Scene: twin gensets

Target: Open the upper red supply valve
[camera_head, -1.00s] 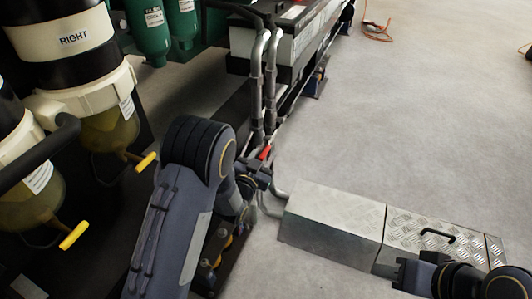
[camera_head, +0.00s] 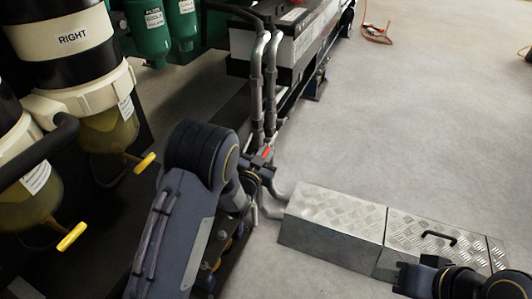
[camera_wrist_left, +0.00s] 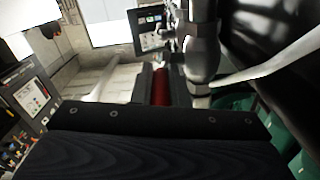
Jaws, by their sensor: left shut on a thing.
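The red valve handle (camera_head: 267,152) is by the grey pipes near the middle of the head view. My left gripper (camera_head: 264,164) is at this handle, and its arm hides most of the valve body. In the left wrist view the red handle (camera_wrist_left: 160,88) sits between the fingers of my left gripper (camera_wrist_left: 160,82), which is shut on it. My right gripper (camera_head: 396,277) is at the lower right, over the edge of the metal plate cover. Its finger gap is too small and dark to judge.
A checker-plate box (camera_head: 330,227) with a black handle (camera_head: 438,237) lies right of the valve. Vertical grey pipes (camera_head: 270,85) rise behind it. Filter bowls with yellow levers (camera_head: 145,162) stand at left. Open floor (camera_head: 420,130) lies to the right.

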